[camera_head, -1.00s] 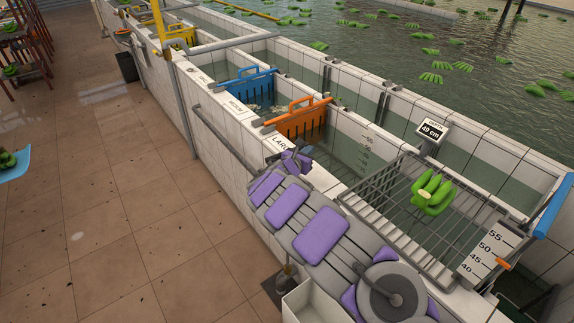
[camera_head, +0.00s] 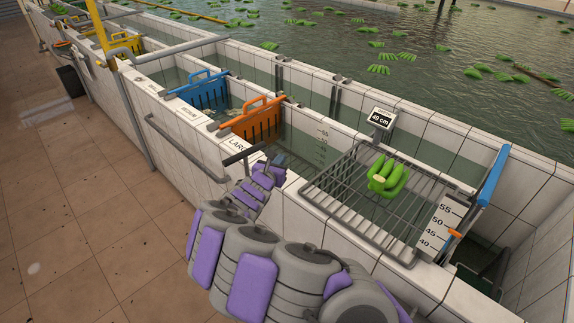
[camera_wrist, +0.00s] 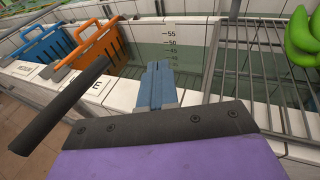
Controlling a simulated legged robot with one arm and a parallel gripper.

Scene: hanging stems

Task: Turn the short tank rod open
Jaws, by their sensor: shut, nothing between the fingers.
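I cannot tell for certain which part is the short tank rod. A grey pipe (camera_head: 185,46) reaches across the far tanks near the yellow post, and the label near it is too small to read. My gripper (camera_head: 279,160) is shut and empty, over the near wall beside the "LARGE" label. In the wrist view its blue-grey fingers (camera_wrist: 157,85) are together, pointing at the tank with the depth scale. A dark bar (camera_wrist: 65,105) stands close to the camera at left, and I cannot tell what it belongs to.
An orange gate (camera_head: 254,120) and a blue gate (camera_head: 200,90) stand in the tanks, with a yellow gate (camera_head: 124,42) beyond. Green bananas (camera_head: 386,178) lie on a wire rack by a "49 cm" display (camera_head: 380,119). A grey rail (camera_head: 180,145) runs along the wall.

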